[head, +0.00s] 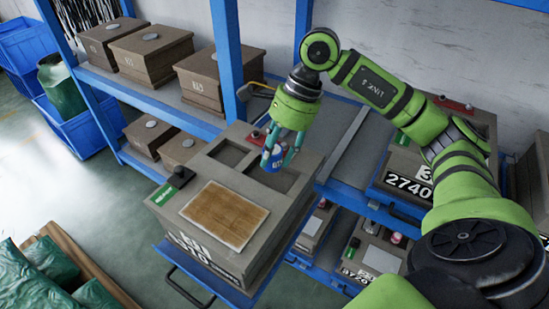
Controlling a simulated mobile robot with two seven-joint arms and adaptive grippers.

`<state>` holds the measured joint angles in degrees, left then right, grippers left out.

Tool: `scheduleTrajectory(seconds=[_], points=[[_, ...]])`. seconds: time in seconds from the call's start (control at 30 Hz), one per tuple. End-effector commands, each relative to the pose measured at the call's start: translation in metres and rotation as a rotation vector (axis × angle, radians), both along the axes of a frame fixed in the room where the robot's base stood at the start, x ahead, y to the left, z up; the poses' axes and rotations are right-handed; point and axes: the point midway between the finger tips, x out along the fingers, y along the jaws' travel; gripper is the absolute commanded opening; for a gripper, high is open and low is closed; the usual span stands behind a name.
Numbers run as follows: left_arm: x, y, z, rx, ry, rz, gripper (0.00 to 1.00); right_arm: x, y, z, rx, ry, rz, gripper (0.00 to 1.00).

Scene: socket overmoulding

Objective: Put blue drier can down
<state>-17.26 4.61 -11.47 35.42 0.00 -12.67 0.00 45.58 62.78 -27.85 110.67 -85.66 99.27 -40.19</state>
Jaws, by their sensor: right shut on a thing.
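A small blue can (272,158) is between the fingers of my right gripper (280,156), which is shut on it. The can is at a recessed compartment in the top of a grey-brown box (278,207). I cannot tell whether the can touches the compartment floor. A second recess (229,152) to its left looks empty. My left gripper is not in view.
The box stands on a blue pulled-out shelf (212,279) and carries a brown pad (225,213) and a green-and-black item (173,184). A blue rack post (228,60) stands close behind. More boxes (151,50) fill the rack.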

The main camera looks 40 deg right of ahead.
Motion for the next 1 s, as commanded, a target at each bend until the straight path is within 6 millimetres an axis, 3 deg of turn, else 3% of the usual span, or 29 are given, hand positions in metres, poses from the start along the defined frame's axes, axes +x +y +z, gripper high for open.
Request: scheduleTrajectory(seconds=[0.1, 0.3, 0.7, 0.73, 0.77, 1.0], points=[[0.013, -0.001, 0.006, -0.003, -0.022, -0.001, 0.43, 0.000, 0.001, -0.011, -0.001, 0.006, -0.002, 0.12], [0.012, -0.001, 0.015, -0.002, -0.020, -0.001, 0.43, 0.000, 0.001, -0.037, 0.000, 0.003, -0.003, 0.12], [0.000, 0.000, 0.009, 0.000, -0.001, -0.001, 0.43, 0.001, 0.001, -0.045, -0.001, 0.001, -0.001, 0.12], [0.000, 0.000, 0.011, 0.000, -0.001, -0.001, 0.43, 0.001, 0.001, -0.044, -0.001, 0.001, -0.001, 0.57], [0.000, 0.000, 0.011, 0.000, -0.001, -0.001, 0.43, 0.001, 0.001, -0.043, -0.001, 0.001, -0.001, 0.69], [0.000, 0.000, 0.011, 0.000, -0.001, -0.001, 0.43, 0.001, 0.001, -0.043, -0.001, 0.001, -0.001, 0.69]])
